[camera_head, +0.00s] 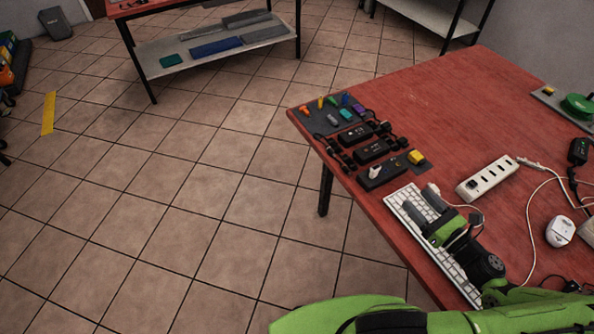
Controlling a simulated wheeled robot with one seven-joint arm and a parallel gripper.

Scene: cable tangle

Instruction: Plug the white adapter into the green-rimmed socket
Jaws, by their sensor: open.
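My gripper (422,200), green and black with grey fingers, is open over the white keyboard (404,206) near the table's left edge. I see nothing held between its fingers. A rounded white block (560,232), which looks like the white adapter, lies on the red table to the right of my gripper, apart from it. A white power strip (487,178) with several dark sockets lies beyond and to the right of my gripper.
White and black cables (533,215) run across the table's right side. Black power bricks (372,150), a small white piece (376,172) and a yellow block (416,157) lie beyond my gripper. A green round thing (578,106) sits far right. The table's back middle is clear.

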